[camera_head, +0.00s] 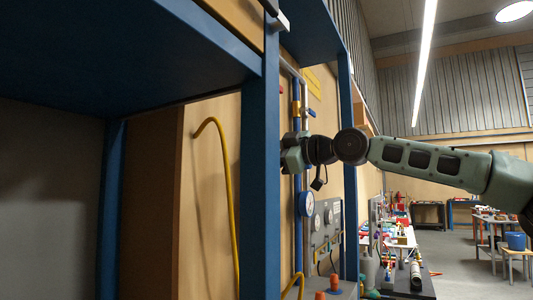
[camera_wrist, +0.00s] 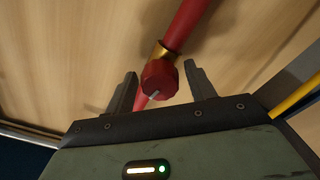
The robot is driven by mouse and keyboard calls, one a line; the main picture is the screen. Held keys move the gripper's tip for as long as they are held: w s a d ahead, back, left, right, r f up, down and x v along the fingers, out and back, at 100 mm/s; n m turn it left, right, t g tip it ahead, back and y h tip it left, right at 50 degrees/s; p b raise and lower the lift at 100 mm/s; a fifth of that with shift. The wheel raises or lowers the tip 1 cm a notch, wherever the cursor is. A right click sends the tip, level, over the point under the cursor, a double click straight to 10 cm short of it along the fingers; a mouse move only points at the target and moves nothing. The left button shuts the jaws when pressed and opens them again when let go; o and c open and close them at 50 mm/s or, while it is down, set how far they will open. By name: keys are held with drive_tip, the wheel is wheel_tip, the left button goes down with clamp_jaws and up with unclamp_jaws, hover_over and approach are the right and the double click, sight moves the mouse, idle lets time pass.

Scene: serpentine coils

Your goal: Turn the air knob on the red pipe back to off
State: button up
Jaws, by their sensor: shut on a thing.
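In the wrist view a red knob (camera_wrist: 161,78) with a pale pointer line sits on the red pipe (camera_wrist: 188,24), just below a brass fitting (camera_wrist: 163,51). The pointer line is toward the lower left, roughly along the pipe. My gripper (camera_wrist: 160,68) has one finger on each side of the knob and is shut on it; the exact contact is hard to see. In the head view my gripper (camera_head: 291,156) is up at the wooden wall beside a blue post. The knob is hidden there.
The blue post (camera_head: 260,180) stands close left of my gripper. A blue-rimmed gauge (camera_head: 305,204) and a grey gauge panel (camera_head: 326,228) are below it. A yellow hose (camera_head: 230,200) hangs at the left. Cluttered benches are farther right; open floor lies beyond.

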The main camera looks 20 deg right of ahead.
drive_tip(key=n, duration=1.2)
drive_tip(key=shift+a+f+n+p, duration=0.1)
drive_tip(key=shift+n+p, duration=0.4)
drive_tip(key=shift+n, duration=0.8)
drive_tip(key=o, duration=1.3)
drive_tip(key=shift+s+d+m+b, duration=1.75)
drive_tip(key=shift+s+d+m, duration=0.4)
drive_tip(key=shift+s+d, duration=0.5)
drive_tip(key=shift+s+d+m+b, duration=1.75)
drive_tip(key=shift+s+d+m, duration=0.35)
drive_tip(key=shift+s+d, duration=0.55)
drive_tip(key=shift+s+d+m+b, duration=1.75)
drive_tip(key=shift+s+d+m, duration=0.4)
drive_tip(key=shift+s+d, duration=0.5)
drive_tip(key=shift+w+d, duration=0.1)
